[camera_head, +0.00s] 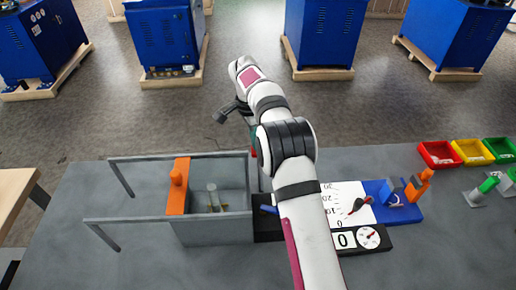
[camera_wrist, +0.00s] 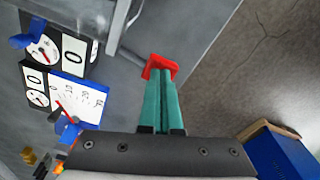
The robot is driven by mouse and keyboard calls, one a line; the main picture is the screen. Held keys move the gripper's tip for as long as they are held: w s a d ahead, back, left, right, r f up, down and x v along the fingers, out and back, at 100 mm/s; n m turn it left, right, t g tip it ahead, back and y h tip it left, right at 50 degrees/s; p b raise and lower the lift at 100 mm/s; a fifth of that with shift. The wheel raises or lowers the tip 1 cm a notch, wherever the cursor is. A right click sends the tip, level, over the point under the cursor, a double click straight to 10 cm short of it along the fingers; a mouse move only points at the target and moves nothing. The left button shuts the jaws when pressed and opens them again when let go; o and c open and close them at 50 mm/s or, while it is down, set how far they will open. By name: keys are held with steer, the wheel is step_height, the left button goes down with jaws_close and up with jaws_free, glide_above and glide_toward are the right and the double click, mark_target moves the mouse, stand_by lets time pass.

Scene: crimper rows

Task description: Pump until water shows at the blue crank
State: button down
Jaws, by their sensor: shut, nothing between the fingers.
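My gripper (camera_wrist: 160,75) is shut, its two teal fingers together with nothing between them. Their tips are at a red piece (camera_wrist: 160,66) that seems to sit at the end of a grey bar (camera_wrist: 128,52); whether they touch it I cannot tell. In the head view the arm hides most of the gripper, and a bit of red (camera_head: 254,152) shows beside it. A blue crank-like part (camera_wrist: 27,39) lies over a dial in the wrist view; part of it also shows beside my arm in the head view (camera_head: 268,209). I can make out no water there.
A grey open tank (camera_head: 212,232) with an orange block (camera_head: 181,195) and a clear cylinder (camera_head: 213,198) stands left of my arm. A scale panel with a red pointer (camera_head: 357,205) and a blue base (camera_head: 402,212) are to the right. Coloured bins (camera_head: 438,154) stand far right.

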steer(key=shift+f, duration=0.2)
steer(key=shift+f, duration=2.2)
steer(key=shift+s, duration=0.1)
steer(key=a, duration=0.2)
steer(key=s+r, duration=0.1)
steer(key=shift+a, duration=0.4)
step_height(320, 180, up, 16)
glide_above(254, 151)
steer(key=s+a, duration=0.1)
steer(key=a, duration=0.3)
steer(key=shift+s, duration=0.15)
